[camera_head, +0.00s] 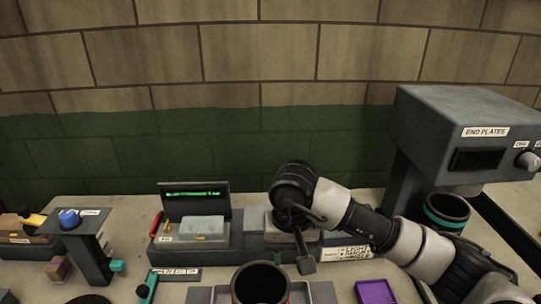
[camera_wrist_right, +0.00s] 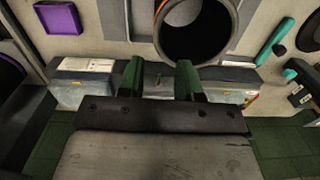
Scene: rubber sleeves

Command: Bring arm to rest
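My right arm (camera_head: 348,212) comes in from the lower right in the head view and reaches over the middle of the bench. Its dark wrist is bent down, with the right gripper (camera_head: 304,262) hanging behind the open black cylinder (camera_head: 262,284). In the right wrist view, two green fingers of the right gripper (camera_wrist_right: 160,78) stand apart with nothing held between them. The cylinder also shows beyond the fingers in that view (camera_wrist_right: 195,30). My left gripper is not in view.
A grey machine labelled END PLATES (camera_head: 470,125) stands right, with a teal-banded cylinder (camera_head: 446,211) below it. A purple tray (camera_head: 376,291) lies at the front. A box with a green-lit screen (camera_head: 193,195) stands behind. A stand with a blue knob (camera_head: 85,240) is at left.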

